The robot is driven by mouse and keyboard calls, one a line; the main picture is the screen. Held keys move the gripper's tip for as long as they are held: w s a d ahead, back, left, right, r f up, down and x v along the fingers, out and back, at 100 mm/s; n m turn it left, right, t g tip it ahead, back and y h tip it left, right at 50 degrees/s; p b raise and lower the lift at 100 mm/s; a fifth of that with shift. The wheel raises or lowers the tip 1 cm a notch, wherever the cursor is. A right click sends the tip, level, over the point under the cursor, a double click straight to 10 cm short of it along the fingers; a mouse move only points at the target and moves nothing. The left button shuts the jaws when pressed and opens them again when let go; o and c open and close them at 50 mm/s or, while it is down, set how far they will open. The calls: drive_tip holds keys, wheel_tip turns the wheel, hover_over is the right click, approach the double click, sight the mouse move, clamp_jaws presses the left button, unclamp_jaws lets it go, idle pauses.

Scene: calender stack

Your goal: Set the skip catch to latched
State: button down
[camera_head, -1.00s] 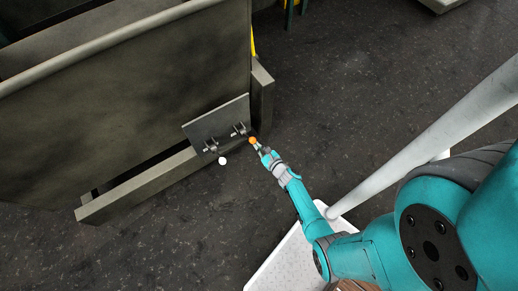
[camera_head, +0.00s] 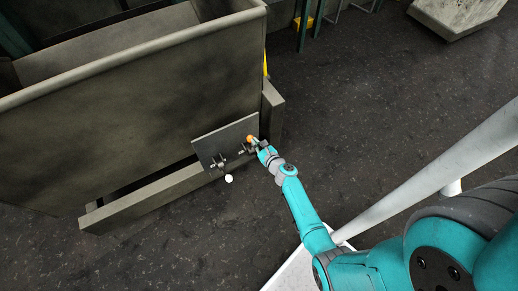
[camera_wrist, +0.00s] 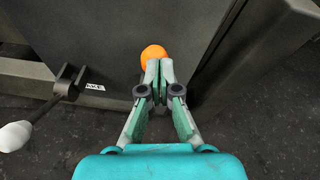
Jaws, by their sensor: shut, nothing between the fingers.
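A grey plate (camera_head: 225,135) on the front of the metal skip (camera_head: 130,95) carries two small levers. One lever ends in an orange knob (camera_head: 250,139) at the plate's right edge. The other ends in a white knob (camera_head: 229,178) that juts out below the plate. I cannot tell from the pictures which lever is the skip catch. My gripper (camera_wrist: 157,68) is shut and empty, its fingertips right at the orange knob (camera_wrist: 153,52), seemingly touching it. The fingers hide that lever's arm. In the wrist view the white knob (camera_wrist: 14,136) hangs at the left.
A small label (camera_wrist: 95,87), too small to read, sits beside the white-knobbed lever. The dark floor (camera_head: 360,110) to the right is open.

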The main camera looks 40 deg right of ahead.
drive_tip(key=shift+w+d+r, duration=0.2)
drive_tip(key=shift+w+r, duration=0.1)
drive_tip(key=shift+w, duration=0.4)
